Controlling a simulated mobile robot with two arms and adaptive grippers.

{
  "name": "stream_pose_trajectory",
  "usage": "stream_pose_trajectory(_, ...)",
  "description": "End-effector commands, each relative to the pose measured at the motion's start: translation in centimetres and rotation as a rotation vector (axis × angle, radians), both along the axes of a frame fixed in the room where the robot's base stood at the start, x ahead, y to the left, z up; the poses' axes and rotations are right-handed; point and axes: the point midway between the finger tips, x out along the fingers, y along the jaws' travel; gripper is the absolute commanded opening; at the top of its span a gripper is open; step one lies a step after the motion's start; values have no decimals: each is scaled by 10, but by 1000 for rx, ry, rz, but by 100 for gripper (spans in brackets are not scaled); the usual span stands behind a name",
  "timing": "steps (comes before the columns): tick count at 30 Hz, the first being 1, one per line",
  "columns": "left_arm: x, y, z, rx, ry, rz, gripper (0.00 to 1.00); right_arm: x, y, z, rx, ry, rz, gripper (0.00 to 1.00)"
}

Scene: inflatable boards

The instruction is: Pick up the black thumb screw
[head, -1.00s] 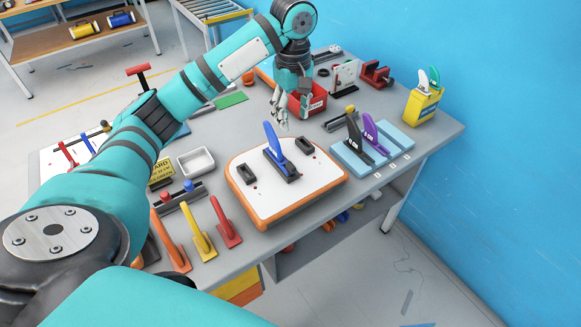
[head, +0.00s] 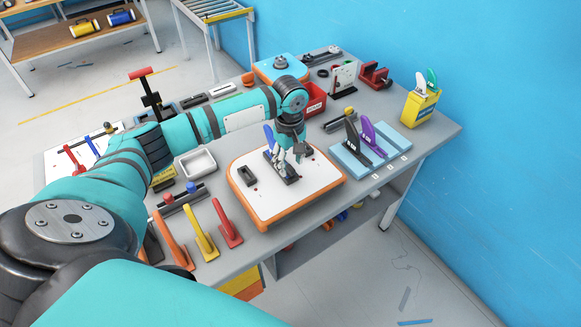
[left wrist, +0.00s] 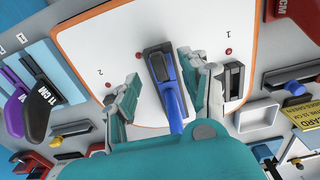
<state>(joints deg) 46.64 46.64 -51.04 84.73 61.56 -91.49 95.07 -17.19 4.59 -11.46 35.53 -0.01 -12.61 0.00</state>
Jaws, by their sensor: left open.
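No black thumb screw can be made out for certain. A small dark round knob (head: 280,62) sits on a blue board (head: 265,74) at the back of the table, too small to identify. My left gripper (head: 289,165) is open over the white board with orange edge (head: 270,205). In the left wrist view its fingers (left wrist: 160,68) stand on either side of a blue fin (left wrist: 170,90) in a black base (left wrist: 156,53). I cannot tell whether they touch it. The gripper partly hides the blue fin (head: 269,136) in the head view. My right gripper is not in view.
Black (head: 357,142) and purple (head: 375,138) fins stand on a light blue board to the right. A red bin (head: 315,100) is behind my gripper. A yellow holder (head: 420,108) is at the right. Orange, yellow (head: 200,232) and red fins line the front edge.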

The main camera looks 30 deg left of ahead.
Motion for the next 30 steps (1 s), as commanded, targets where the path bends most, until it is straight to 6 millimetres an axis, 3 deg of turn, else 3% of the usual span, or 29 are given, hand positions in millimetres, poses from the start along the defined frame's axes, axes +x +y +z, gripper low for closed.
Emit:
stream_pose_trajectory(6,-1,0,-23,0,0,0,46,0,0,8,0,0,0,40)
stream_pose_trajectory(13,-1,0,-25,0,-1,0,46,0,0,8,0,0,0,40)
stream_pose_trajectory(22,-1,0,-25,0,-1,0,8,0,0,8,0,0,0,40)
stream_pose_trajectory(30,-1,0,-25,0,-1,0,7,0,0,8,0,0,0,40)
